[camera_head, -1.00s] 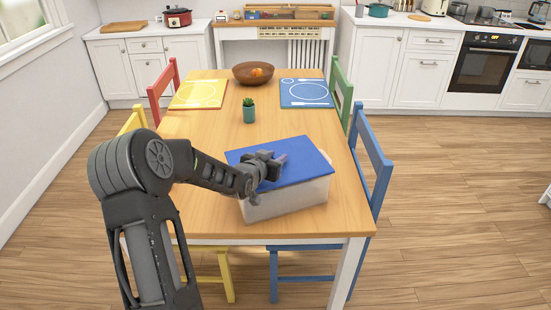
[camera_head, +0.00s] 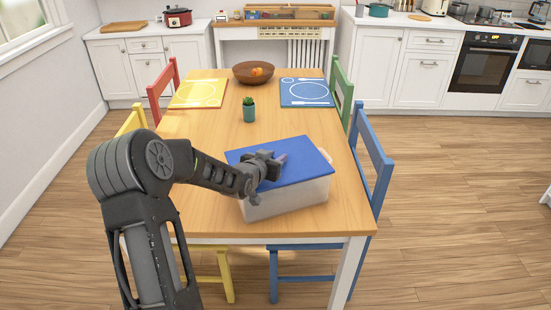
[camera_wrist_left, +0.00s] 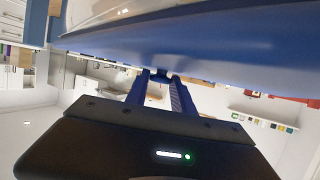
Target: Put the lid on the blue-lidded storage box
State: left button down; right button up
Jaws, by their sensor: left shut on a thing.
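The storage box (camera_head: 290,199) has clear, whitish walls and stands at the near end of the wooden table. Its blue lid (camera_head: 303,165) lies over the top of the box; whether it is seated all round I cannot tell. My left gripper (camera_head: 276,165) is at the lid, reaching over it from the left, shut on the lid. In the left wrist view the lid's blue underside or edge (camera_wrist_left: 210,50) fills the top, and the gripper fingers (camera_wrist_left: 162,82) meet it. My right gripper is not in view.
A small potted plant (camera_head: 249,110) stands beyond the box on the table (camera_head: 200,140). A brown bowl (camera_head: 255,73), a yellow placemat (camera_head: 199,93) and a blue placemat (camera_head: 305,92) lie farther back. A blue chair (camera_head: 372,150) stands at the right edge.

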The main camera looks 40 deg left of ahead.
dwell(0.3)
pick_arm(q)
jog(key=c, duration=1)
grip_release()
jog(key=shift+o, duration=0.5)
jog(key=o, duration=0.4)
jog(key=shift+r, duration=0.1)
jog(key=shift+r+p, duration=1.4)
jog(key=shift+r, duration=1.05)
